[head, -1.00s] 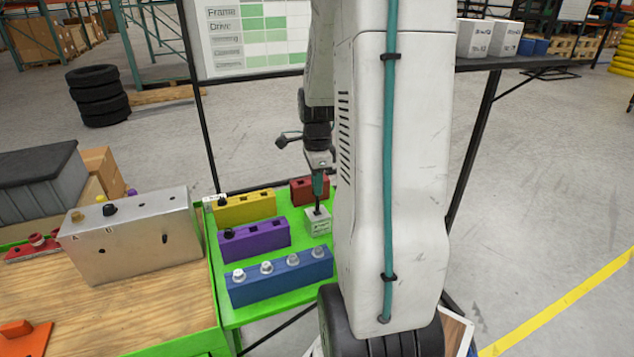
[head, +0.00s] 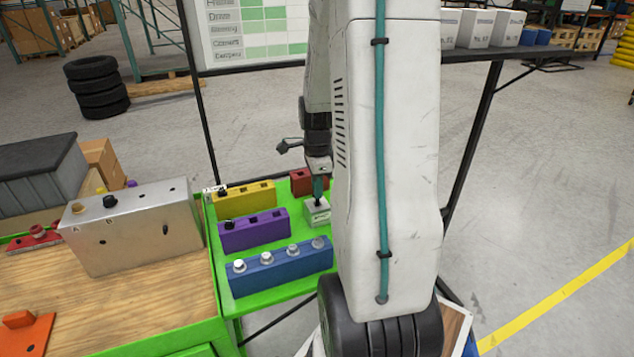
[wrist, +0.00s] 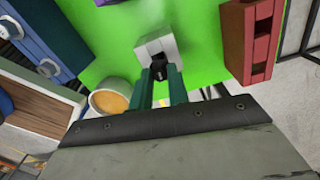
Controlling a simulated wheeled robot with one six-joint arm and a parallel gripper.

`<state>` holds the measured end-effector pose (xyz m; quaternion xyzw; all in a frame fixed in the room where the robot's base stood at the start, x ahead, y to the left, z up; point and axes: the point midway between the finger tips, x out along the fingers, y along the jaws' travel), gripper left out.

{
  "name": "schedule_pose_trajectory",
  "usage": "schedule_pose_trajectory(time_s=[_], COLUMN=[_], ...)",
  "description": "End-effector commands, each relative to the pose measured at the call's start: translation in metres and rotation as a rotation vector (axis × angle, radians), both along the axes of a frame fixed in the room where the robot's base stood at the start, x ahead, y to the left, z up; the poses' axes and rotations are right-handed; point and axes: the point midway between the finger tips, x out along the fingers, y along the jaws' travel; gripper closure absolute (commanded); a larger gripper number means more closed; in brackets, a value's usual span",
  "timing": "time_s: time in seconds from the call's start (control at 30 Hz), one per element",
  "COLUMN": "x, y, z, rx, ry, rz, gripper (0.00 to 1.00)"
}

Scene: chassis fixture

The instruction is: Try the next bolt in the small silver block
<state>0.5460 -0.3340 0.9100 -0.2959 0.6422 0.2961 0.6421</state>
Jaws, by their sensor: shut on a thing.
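The small silver block (head: 316,213) sits on the green table top, right of the purple block, and shows in the wrist view (wrist: 153,45). My gripper (head: 318,188) is directly above it, pointing down. Its teal fingers (wrist: 162,86) are shut on a black bolt (wrist: 158,73). In the head view the bolt's dark head shows just at the block's top, and its shank is no longer visible. How deep it sits in the hole cannot be told. The blue block (head: 282,272) carries several silver bolts.
A purple block (head: 256,233) and a yellow block (head: 244,201) each hold a black bolt at the left. A red block (head: 300,182) is behind my gripper. A large silver block (head: 130,235) stands on the wooden bench at left. A round orange-filled container (wrist: 110,102) lies near the fingers.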

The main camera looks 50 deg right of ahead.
Motion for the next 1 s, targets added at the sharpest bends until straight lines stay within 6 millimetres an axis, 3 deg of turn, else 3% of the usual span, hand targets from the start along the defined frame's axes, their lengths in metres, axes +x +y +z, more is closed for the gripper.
schedule_pose_trajectory(time_s=[0.4,0.43,0.5,0.8,1.0], x=[0.000,0.000,0.000,0.000,0.000], y=[0.000,0.000,0.000,0.000,-0.001], z=[-0.017,-0.017,-0.016,-0.015,0.002], rx=[0.000,-0.001,-0.001,-0.001,-0.002], ry=[0.000,-0.001,-0.001,-0.001,-0.002], rz=[0.000,0.000,0.000,0.000,0.000], gripper=[1.00,0.77,0.58,0.57,0.57])
